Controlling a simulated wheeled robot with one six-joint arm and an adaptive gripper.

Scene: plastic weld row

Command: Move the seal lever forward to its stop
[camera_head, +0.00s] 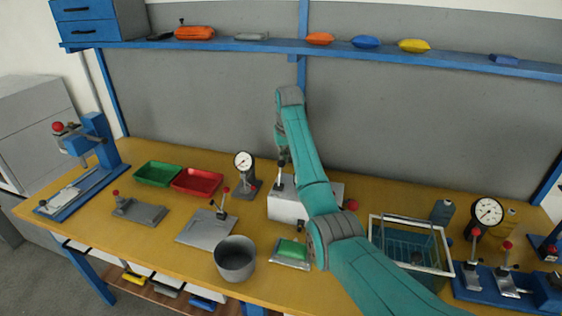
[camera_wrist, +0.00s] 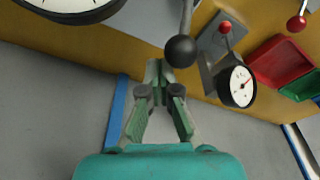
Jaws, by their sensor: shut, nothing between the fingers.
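My gripper (camera_head: 281,160) hangs over the back of the bench, above the left part of a pale box-shaped machine (camera_head: 287,208). In the wrist view my gripper's fingers (camera_wrist: 158,70) are shut and hold nothing. A lever with a black ball knob (camera_wrist: 180,50) stands just beyond and right of the fingertips there. I cannot tell whether fingertips and knob touch. It appears to be the seal lever on the pale machine, but its base is hidden. My arm covers part of the machine in the head view. A red knob (camera_head: 351,204) shows at the machine's right side.
A dial gauge stand (camera_head: 244,163) is left of the machine, with red (camera_head: 214,191) and green (camera_head: 143,181) trays beyond. A grey pot (camera_head: 235,270) and a blue wire basket (camera_head: 447,263) stand nearer the front. A shelf (camera_head: 270,46) runs above.

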